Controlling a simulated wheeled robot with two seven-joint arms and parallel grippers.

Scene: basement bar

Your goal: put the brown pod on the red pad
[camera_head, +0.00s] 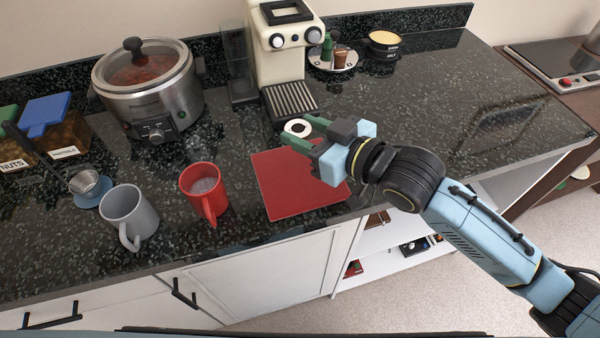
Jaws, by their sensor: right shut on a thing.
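My right gripper (309,134) reaches in from the right and is shut on a small round thing with a white, ring-like top (297,128). Its sides are hidden by the fingers, so I cannot tell whether it is the brown pod. The red pad (283,194) lies flat on the counter, below and left of the gripper, which covers its upper right part. The held thing appears just above the pad's far edge; the height is unclear. A brown pod-like piece (341,58) stands on a round tray (333,64) at the back. My left gripper is out of view.
A red mug (203,190) stands just left of the pad, with a grey mug (130,213) further left. A cream coffee machine (283,45) with a drip tray (290,101) stands behind. A slow cooker (150,90) is at back left. The counter's right side is clear.

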